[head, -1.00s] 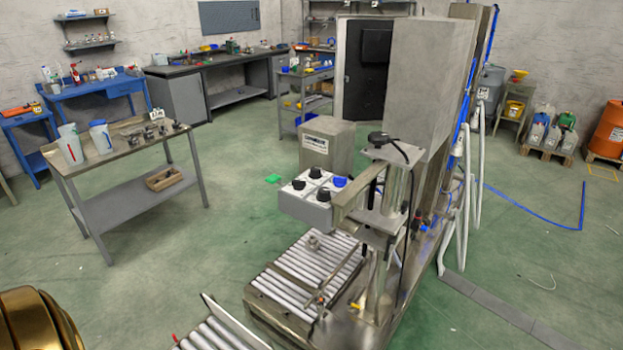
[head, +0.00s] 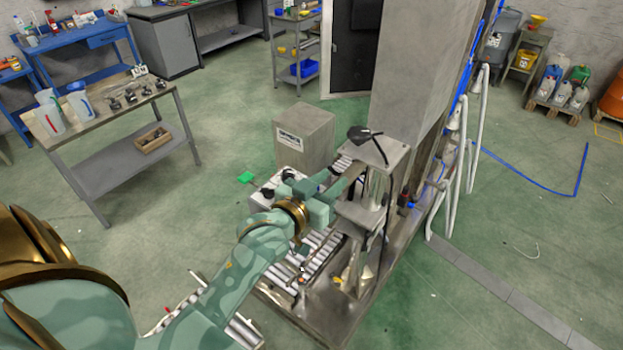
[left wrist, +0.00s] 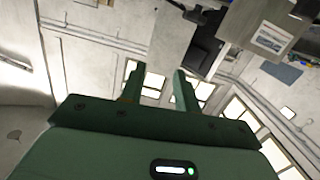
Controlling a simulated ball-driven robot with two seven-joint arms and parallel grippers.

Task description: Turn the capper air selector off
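The pale control box (head: 262,199) stands by the roller conveyor, mostly hidden behind my left arm. Dark knobs show on its top, one at the left (head: 268,192) and one at the back (head: 288,174). I cannot read their labels or tell which is the capper air selector, nor its setting. My left gripper (head: 326,184) is over the right side of the box, close to the metal capper stand (head: 362,215); contact cannot be told. In the left wrist view its two green fingers (left wrist: 157,82) are apart with nothing between them. My right gripper is not in view.
A grey labelled box (head: 305,140) stands behind the control box. A tall grey cabinet (head: 415,75) rises behind the capper stand. The roller conveyor (head: 325,250) lies below my left gripper. A table with jugs (head: 100,115) is at the left. Green floor between is clear.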

